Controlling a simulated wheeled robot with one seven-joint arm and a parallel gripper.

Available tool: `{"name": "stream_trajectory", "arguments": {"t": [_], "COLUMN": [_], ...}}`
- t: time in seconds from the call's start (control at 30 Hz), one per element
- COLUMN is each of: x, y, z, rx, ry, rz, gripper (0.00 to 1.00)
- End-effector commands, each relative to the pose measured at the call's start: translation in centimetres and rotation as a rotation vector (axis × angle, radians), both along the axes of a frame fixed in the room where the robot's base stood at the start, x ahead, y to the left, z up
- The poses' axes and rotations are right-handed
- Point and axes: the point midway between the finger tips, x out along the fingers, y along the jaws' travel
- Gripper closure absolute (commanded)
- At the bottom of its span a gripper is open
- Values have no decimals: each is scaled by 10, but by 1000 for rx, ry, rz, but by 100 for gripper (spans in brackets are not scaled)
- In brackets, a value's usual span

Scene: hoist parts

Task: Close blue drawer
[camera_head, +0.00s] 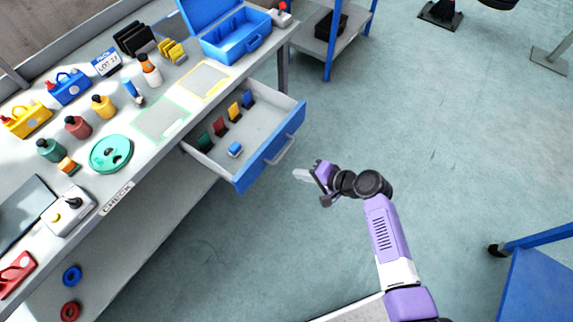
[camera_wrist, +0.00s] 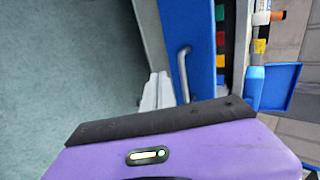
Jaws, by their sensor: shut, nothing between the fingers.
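The blue drawer (camera_head: 271,150) is pulled out from under the bench, with its blue front facing my arm. A grey bar handle (camera_head: 281,151) is on the front. Inside lie a blue block (camera_head: 235,149) and several coloured pieces along the far side. My gripper (camera_head: 298,174) is shut and empty, in front of the drawer near the lower part of the handle, apparently apart from it. In the wrist view, the drawer front (camera_wrist: 202,50) and handle (camera_wrist: 183,75) stand just beyond my fingertips (camera_wrist: 158,88).
The bench top (camera_head: 185,92) carries bottles, a green reel (camera_head: 111,153), and an open blue toolbox (camera_head: 236,36). A blue-legged shelf (camera_head: 318,42) stands behind the drawer. A blue piece of furniture (camera_head: 540,285) is at the lower right. The floor around my arm is clear.

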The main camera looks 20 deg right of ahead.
Motion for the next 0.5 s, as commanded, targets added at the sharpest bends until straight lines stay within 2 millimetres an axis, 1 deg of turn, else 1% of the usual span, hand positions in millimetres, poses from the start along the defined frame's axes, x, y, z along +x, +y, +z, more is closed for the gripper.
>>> {"name": "stream_trajectory", "arguments": {"t": [0.03,0.13,0.17,0.3,0.5], "x": [7,18,22,36,45], "y": [5,13,16,27,33], "z": [-6,-15,-10,-7,-6], "rx": [1,1,0,-1,-1], "ry": [1,1,-2,0,0], "rz": [2,2,2,1,-1], "gripper": [100,100,100,100,100]}}
